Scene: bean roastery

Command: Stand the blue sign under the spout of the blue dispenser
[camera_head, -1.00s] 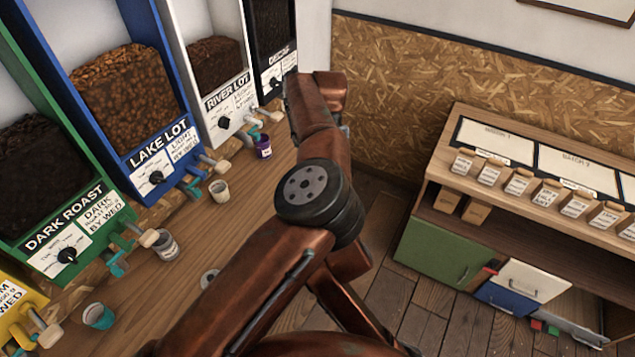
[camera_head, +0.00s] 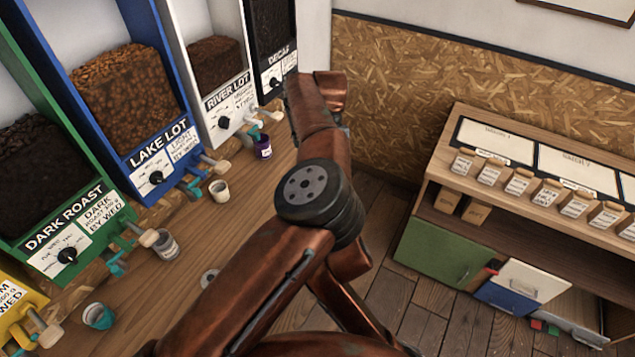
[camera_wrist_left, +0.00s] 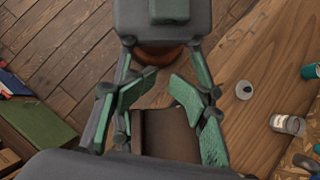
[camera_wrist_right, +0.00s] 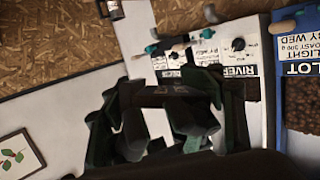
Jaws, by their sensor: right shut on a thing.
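The blue dispenser (camera_head: 135,182), labelled LAKE LOT, stands on the counter at the left in the head view. I cannot pick out the blue sign for certain in any view. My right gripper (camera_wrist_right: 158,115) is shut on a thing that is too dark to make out. It faces the white RIVER LOT dispenser (camera_wrist_right: 235,65) and is hidden in the head view. My left gripper (camera_wrist_left: 160,92) is open, with its fingers apart, beside the counter.
A wooden shelf unit (camera_head: 520,195) with several bags stands right. My arm crosses the middle.

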